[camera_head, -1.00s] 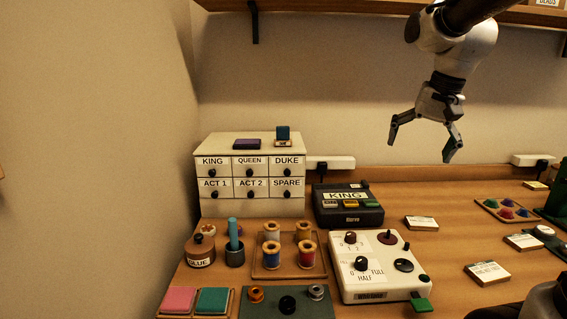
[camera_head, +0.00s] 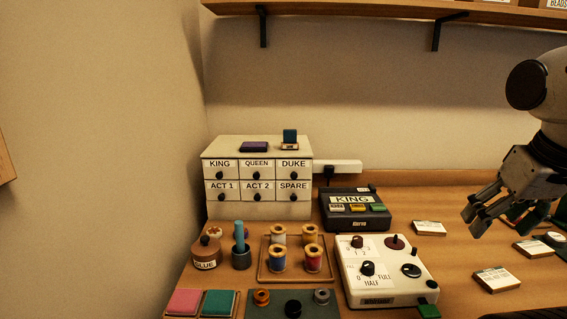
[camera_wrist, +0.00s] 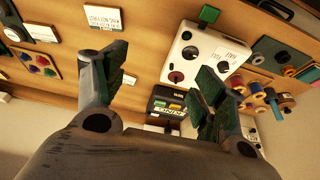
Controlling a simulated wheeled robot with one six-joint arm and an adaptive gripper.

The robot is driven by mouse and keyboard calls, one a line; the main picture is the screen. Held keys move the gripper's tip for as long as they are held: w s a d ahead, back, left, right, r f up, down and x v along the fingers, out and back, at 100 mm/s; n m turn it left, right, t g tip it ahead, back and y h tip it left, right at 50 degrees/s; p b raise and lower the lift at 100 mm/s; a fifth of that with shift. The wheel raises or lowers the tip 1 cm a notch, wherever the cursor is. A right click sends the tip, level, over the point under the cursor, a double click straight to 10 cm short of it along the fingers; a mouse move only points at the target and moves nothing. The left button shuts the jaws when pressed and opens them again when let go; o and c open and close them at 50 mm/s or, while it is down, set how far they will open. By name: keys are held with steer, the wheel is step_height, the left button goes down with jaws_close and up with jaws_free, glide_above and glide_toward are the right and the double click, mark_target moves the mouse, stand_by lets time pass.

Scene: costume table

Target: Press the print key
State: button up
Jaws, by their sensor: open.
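The label printer (camera_head: 352,212) is a dark box near the back of the table, right of the drawer unit. Its display reads KING. Below the display is a row of keys: a pale one (camera_head: 337,208), a yellow one (camera_head: 358,207) and a green one (camera_head: 378,208). Their lettering is too small to read surely. My gripper (camera_head: 478,222) is open and empty, to the right of the printer and apart from it. In the wrist view the printer (camera_wrist: 167,103) shows upside down between my open fingers (camera_wrist: 160,85), farther off.
A white control box (camera_head: 425,290) with knobs stands in front of the printer. The drawer unit (camera_head: 258,208) is to its left. Spools on a wooden tray (camera_head: 262,276) and several cards (camera_head: 429,228) lie around. A shelf (camera_head: 380,14) hangs above.

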jaws_close()
stand_by(1.3)
